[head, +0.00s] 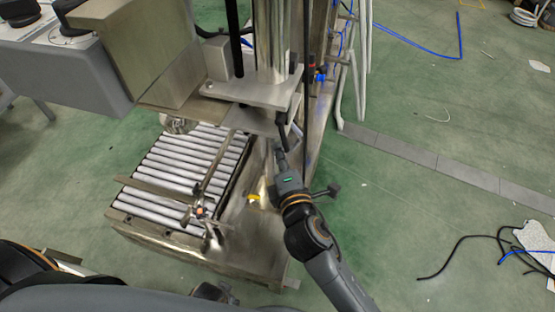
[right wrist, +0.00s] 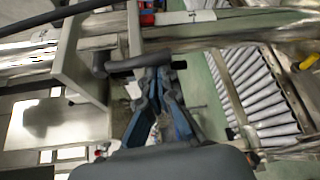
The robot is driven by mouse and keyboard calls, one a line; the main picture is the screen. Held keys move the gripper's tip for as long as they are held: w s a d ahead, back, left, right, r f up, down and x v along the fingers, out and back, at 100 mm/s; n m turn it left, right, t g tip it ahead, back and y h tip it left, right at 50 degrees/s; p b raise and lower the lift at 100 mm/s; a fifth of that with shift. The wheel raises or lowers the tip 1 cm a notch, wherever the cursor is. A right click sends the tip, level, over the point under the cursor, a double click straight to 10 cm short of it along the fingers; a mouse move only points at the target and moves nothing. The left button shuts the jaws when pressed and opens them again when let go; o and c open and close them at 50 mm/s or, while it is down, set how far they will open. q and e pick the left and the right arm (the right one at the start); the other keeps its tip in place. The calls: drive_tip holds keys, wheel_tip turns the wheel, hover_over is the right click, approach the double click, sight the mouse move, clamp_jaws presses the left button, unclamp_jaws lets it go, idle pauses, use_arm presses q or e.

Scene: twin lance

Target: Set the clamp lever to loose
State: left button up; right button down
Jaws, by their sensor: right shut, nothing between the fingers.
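A black bar-shaped handle (head: 296,107), which looks like the clamp lever, stands at the right edge of the metal plate on the column. In the right wrist view a black bar (right wrist: 125,65) lies across, right at my fingertips; I cannot tell whether they touch it. My right gripper (head: 280,156) is below the plate, pointing up at the handle, its fingers shut and empty. The closed fingertips also show in the right wrist view (right wrist: 154,78). A dark part at the bottom edge of the head view may be my left gripper (head: 215,292); its fingers cannot be made out.
A roller conveyor (head: 180,165) with a metal frame lies left of the column (head: 272,40). A metal box (head: 130,45) overhangs it at upper left. Blue and white hoses run behind the column. Green floor on the right is mostly clear, with black cables (head: 470,240) lying there.

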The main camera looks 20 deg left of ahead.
drive_tip(key=v, duration=1.1)
drive_tip(key=shift+s, duration=0.35)
drive_tip(key=shift+d, duration=0.15)
